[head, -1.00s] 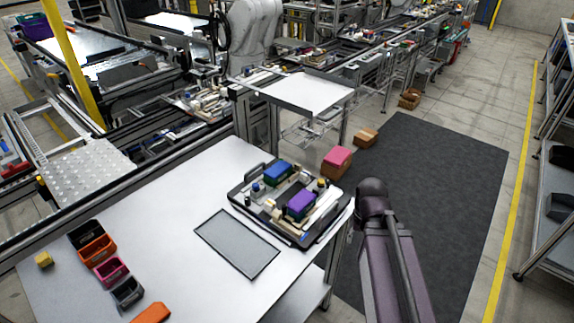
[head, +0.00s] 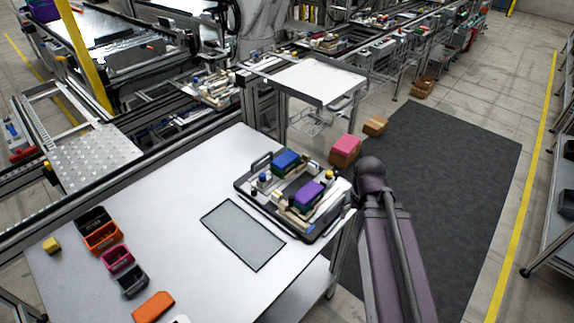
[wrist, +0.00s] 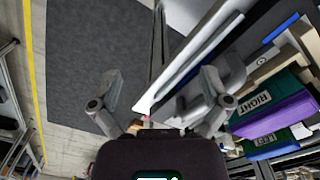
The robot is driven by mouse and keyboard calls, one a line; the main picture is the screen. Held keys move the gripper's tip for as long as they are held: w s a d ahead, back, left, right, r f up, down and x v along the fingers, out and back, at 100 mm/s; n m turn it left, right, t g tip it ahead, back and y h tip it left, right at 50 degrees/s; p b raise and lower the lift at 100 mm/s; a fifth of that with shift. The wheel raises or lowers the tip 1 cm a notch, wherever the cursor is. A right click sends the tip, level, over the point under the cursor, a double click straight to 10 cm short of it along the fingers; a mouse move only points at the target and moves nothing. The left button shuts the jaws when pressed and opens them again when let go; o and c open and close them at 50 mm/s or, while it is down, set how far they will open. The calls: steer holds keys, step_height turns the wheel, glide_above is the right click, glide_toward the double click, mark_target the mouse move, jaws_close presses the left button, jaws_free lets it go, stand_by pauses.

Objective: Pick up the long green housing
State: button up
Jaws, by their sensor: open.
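In the wrist view, a green housing (wrist: 262,102) with a white label reading RIGHT lies at the right, beside a purple piece (wrist: 285,116). A second green part (wrist: 266,147) with a white label shows below the purple piece. I cannot tell which green part is the long one. In the head view, a blue-topped block (head: 286,158) and a purple-topped block (head: 309,194) sit on the pallet (head: 300,235); little green shows there. My gripper (wrist: 158,95) is open and empty, its fingers apart, to the left of the green parts. It is hidden in the head view.
The pallet stands on a white table (head: 180,200) beside a flat grey panel (head: 243,234). Small bins (head: 103,238) and an orange part (head: 153,306) are at the left. A dark floor mat (head: 440,190) and pink-topped box (head: 346,147) lie beyond the table's edge.

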steer(key=w+a+r+m+p, duration=0.25)
steer(key=w+a+r, duration=0.2)
steer(key=w, duration=0.25)
steer(key=w+a+r+m+p, duration=0.1)
steer(key=w+a+r+p, duration=0.3)
steer(key=w, duration=0.3)
step_height(320, 180, up, 4)
steer(key=m+p, duration=0.4)
steer(key=p, duration=0.2)
glide_above(286, 158)
steer(key=shift+w+d, duration=0.1)
steer(key=shift+w, duration=0.1)
steer(key=shift+b, duration=0.3)
step_height(286, 158, down, 8)
steer(key=b, duration=0.8)
steer(key=shift+f, duration=0.25)
steer(key=shift+f+b, duration=0.1)
steer(key=shift+b, duration=0.25)
steer(key=shift+s+a+f+b, duration=0.1)
steer(key=shift+f+b, duration=1.15)
steer(key=shift+s+a+f+b, duration=0.1)
steer(key=shift+f+b, duration=1.15)
steer(key=c, duration=1.1)
